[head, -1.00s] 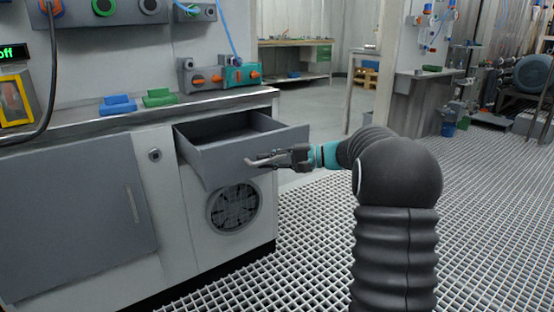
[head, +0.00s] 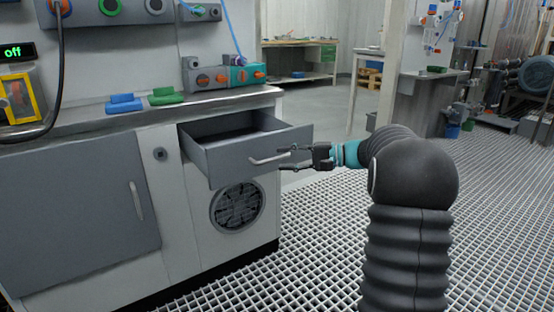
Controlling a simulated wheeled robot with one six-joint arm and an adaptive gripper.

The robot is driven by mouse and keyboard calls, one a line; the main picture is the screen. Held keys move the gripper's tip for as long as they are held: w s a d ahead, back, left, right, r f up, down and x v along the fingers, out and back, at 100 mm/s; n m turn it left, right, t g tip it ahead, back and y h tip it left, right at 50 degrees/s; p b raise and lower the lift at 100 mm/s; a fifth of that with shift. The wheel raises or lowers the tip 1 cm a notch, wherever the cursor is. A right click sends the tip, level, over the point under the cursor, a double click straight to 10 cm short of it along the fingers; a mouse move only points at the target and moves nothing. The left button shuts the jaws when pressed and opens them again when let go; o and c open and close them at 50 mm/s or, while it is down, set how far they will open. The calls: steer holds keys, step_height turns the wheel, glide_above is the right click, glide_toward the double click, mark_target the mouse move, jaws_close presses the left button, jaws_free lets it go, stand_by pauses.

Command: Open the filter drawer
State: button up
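The filter drawer (head: 225,161) is a grey drawer in the upper right of the white cabinet, above a round fan grille. It is pulled well out, and its dark inside shows from above. Its light bar handle (head: 269,159) is on the front face. My gripper (head: 286,158) is at the right end of the handle, with its two fingers spread apart, one above and one below. The fingers do not appear closed on the handle. Whether a finger touches the handle or drawer front cannot be told.
The cabinet door (head: 80,210) at the left is shut. A blue block (head: 124,104) and a green block (head: 167,96) lie on the counter. The round fan grille (head: 237,206) is below the drawer. The grated floor (head: 320,240) right of the cabinet is clear.

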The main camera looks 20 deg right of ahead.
steer(key=v, duration=0.8)
steer(key=shift+d, duration=0.25)
